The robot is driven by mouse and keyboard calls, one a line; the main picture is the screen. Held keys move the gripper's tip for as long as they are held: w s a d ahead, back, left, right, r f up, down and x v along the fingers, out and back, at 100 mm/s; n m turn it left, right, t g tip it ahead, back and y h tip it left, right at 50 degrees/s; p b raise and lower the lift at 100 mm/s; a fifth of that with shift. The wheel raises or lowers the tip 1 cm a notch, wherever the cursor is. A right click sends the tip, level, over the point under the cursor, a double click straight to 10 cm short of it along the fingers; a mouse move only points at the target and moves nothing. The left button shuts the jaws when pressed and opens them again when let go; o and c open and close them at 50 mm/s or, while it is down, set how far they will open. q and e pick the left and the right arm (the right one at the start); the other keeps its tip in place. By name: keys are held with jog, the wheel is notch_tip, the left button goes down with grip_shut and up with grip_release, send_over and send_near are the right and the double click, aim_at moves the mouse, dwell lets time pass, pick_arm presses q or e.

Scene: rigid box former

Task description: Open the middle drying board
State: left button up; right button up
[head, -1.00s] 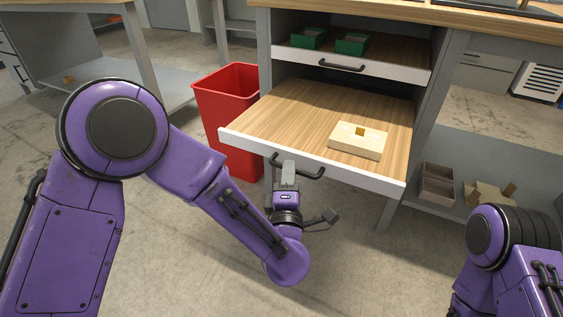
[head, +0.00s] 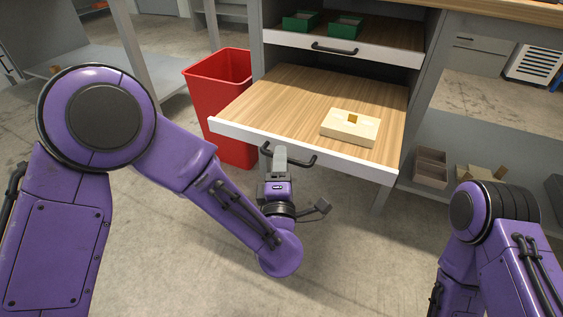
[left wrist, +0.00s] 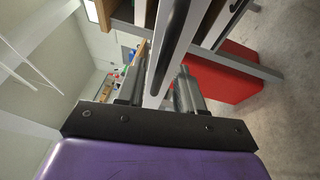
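Two wooden boards with white fronts show in the head view. The upper board (head: 385,50) is mostly in the cabinet. The board below it (head: 262,104), the middle drying board as I take it, is pulled far out. Its dark bar handle (head: 303,163) is on the white front. My left gripper (head: 280,156) is at the left part of this handle, fingers on either side of the bar. My right gripper is not in view; only part of my right arm shows.
A cream box with a tan tab (head: 349,127) sits on the pulled-out board. Green trays (head: 345,27) sit on the upper board. A red bin (head: 213,82) stands left of the board. The floor in front is clear. Grey-brown boxes (head: 430,168) sit on the right shelf.

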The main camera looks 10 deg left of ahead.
pick_arm(q)
jog(key=s+d+f+b, duration=0.1)
jog(key=s, duration=0.9)
jog(key=shift+f, duration=0.4)
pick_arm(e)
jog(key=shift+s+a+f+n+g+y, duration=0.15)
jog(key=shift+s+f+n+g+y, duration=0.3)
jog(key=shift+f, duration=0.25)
pick_arm(q)
jog(key=shift+s+d, duration=0.1)
